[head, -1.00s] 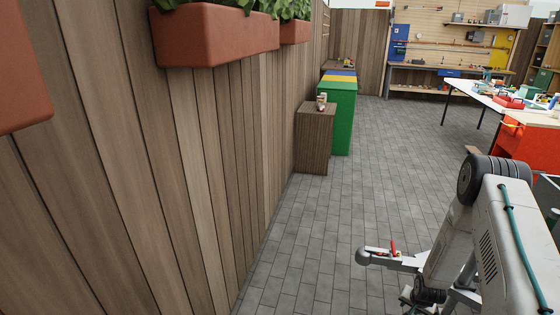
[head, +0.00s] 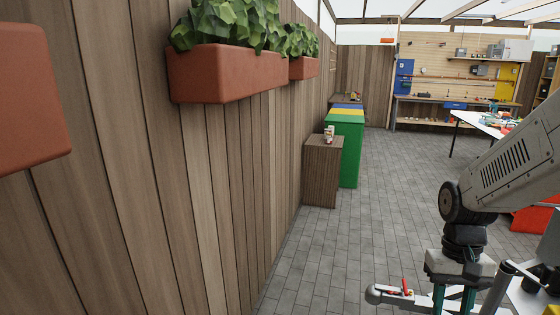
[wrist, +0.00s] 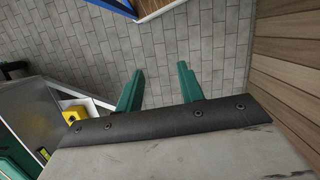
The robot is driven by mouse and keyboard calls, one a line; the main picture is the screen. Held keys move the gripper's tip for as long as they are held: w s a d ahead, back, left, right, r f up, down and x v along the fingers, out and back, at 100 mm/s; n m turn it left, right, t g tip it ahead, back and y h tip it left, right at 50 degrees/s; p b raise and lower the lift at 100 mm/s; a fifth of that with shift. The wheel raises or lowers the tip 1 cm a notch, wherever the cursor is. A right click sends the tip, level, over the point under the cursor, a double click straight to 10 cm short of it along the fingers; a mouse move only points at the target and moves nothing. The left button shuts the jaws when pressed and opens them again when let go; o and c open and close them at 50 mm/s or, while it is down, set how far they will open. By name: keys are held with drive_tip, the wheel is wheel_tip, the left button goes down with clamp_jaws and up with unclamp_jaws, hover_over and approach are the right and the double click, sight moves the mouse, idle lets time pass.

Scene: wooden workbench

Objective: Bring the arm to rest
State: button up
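My gripper (head: 453,300) hangs fingers-down at the lower right of the head view, below the bent grey arm. Its two green fingers also show in the wrist view (wrist: 160,70), apart with bare floor visible between them. It is open and holds nothing. The lower ends of the fingers are cut off or hidden in the head view.
A plank wall (head: 130,190) with terracotta planters (head: 225,75) runs along the left. A brown cabinet (head: 322,172) and a green bin (head: 348,150) stand against it. A white table (head: 485,124) is at the right. The paved floor (head: 380,215) between is clear.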

drive_tip(key=s+a+r+n+t, duration=0.2)
drive_tip(key=s+a+r+t, duration=0.2)
drive_tip(key=s+r, duration=0.9)
drive_tip(key=shift+s+a, duration=0.25)
drive_tip(key=shift+a, duration=1.2)
drive_tip(key=shift+r, duration=0.1)
